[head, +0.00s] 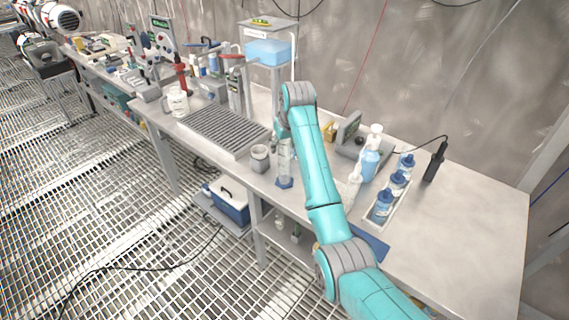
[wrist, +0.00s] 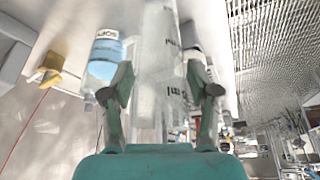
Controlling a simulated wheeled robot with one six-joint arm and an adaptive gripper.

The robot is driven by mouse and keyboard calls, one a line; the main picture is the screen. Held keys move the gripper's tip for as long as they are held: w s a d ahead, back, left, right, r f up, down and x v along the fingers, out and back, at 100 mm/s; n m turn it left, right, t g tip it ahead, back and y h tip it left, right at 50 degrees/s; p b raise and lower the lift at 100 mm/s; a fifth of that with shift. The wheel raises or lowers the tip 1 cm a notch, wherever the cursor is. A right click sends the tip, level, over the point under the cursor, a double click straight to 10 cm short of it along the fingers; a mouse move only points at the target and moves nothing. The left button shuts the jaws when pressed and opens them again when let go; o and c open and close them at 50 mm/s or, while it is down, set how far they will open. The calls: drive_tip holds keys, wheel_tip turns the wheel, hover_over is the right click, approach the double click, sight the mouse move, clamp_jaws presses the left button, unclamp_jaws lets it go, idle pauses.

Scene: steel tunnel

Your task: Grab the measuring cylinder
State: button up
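The measuring cylinder (head: 285,168) is clear, with a blue foot, and stands upright near the front edge of the bench. In the wrist view, a clear cylinder with dark markings (wrist: 157,60) rises between my fingers. My gripper (wrist: 162,85) has one finger on each side of it, and the fingers look apart from its walls. In the head view my gripper (head: 283,134) is at the cylinder's upper part, partly hidden by my arm.
A grey cup (head: 260,158) stands just left of the cylinder. A ribbed grey tray (head: 222,131) lies farther left. To the right are a wash bottle (head: 370,160) and a rack of blue-capped bottles (head: 397,184). The right end of the bench (head: 460,235) is clear.

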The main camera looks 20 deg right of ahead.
clamp_jaws()
drive_tip(key=shift+r, duration=0.1)
